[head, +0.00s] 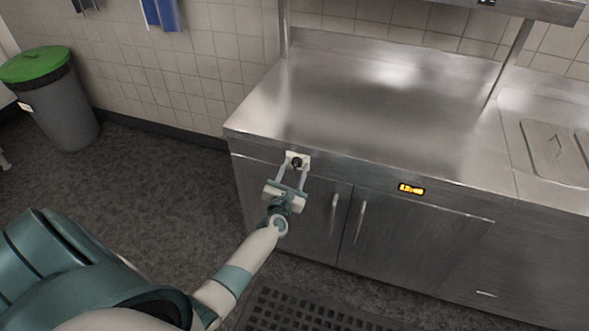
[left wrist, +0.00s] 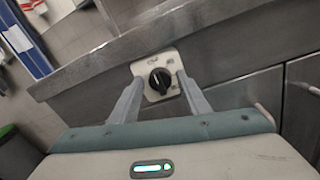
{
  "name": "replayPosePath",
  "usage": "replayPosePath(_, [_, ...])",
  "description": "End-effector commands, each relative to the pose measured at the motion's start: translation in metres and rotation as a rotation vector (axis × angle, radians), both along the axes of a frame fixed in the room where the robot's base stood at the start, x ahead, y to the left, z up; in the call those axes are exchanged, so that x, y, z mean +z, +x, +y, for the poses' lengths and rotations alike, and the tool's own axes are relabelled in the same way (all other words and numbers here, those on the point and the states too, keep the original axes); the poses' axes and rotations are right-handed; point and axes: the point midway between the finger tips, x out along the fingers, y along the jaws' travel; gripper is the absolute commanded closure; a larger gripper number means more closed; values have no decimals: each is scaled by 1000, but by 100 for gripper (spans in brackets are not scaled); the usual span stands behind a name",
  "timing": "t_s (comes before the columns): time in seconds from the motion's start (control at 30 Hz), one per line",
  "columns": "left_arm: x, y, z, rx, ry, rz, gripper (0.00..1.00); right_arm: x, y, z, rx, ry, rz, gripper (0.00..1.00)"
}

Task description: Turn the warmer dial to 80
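The warmer dial (head: 297,162) is a round black knob on a pale square plate on the front edge of the steel counter. In the left wrist view the dial (left wrist: 160,80) has a light pointer line, and the plate's markings are too small to read. My left gripper (head: 292,170) is in front of it with its fingers pointing at the plate. In the left wrist view the fingers of the left gripper (left wrist: 158,84) are spread, one on each side of the knob, with gaps visible. I cannot tell how far the fingertips are from the plate. My right gripper is not in view.
The steel counter top (head: 370,100) is bare. A lit orange display (head: 411,188) sits on its front to the right. Cabinet doors with handles (head: 360,220) lie below. A grey bin with a green lid (head: 45,85) stands at the left. A dark mat (head: 310,312) lies on the floor.

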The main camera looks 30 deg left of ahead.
Motion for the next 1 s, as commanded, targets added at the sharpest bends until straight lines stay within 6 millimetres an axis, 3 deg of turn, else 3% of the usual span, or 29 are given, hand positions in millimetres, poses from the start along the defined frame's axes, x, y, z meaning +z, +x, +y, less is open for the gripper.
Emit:
replayPosePath(0.03, [0, 0, 0, 0, 0, 0, 71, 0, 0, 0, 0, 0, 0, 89])
replayPosePath(0.13, [0, 0, 0, 0, 0, 0, 93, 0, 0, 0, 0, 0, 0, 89])
replayPosePath(0.57, [-1, 0, 0, 1, 44, 10, 93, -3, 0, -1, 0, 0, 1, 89])
replayPosePath(1.0, [-4, 0, -1, 0, 319, 76, 93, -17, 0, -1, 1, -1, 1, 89])
